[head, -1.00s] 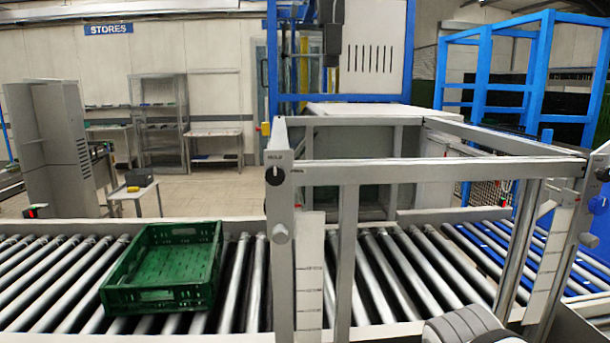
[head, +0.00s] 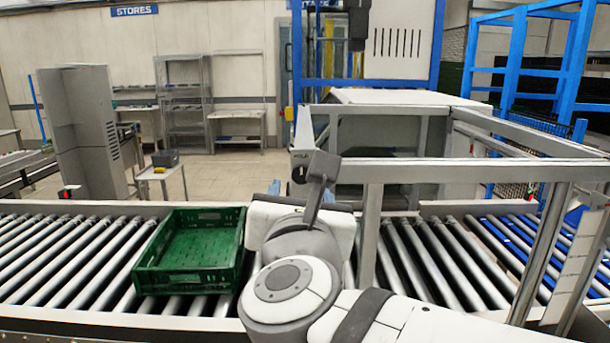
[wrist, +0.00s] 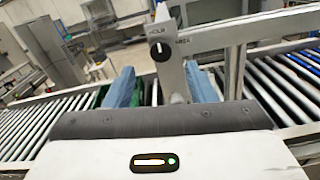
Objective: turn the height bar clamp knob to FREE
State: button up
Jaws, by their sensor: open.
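The clamp knob (wrist: 160,50) is a black round knob with a white pointer line, on the top of a grey post (wrist: 172,78). In the wrist view its line points up towards the HOLD mark, with the FREE mark to its right. In the head view the knob (head: 298,174) shows small beside my wrist, which hides much of the post. The height bar (head: 460,171) runs right from the post. My gripper (wrist: 162,88) is open and empty, its two blue fingers apart in the picture, one on each side of the post, with the knob higher up between them.
A green crate (head: 146,279) stands on the roller conveyor (head: 60,262) left of my arm. The grey frame's front upright (head: 370,235) stands close to the right of my wrist. A small side table (head: 163,171) is behind the conveyor.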

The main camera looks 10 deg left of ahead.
aim_at(302, 176)
jog(key=x, duration=0.7)
jog(key=shift+p, duration=0.4)
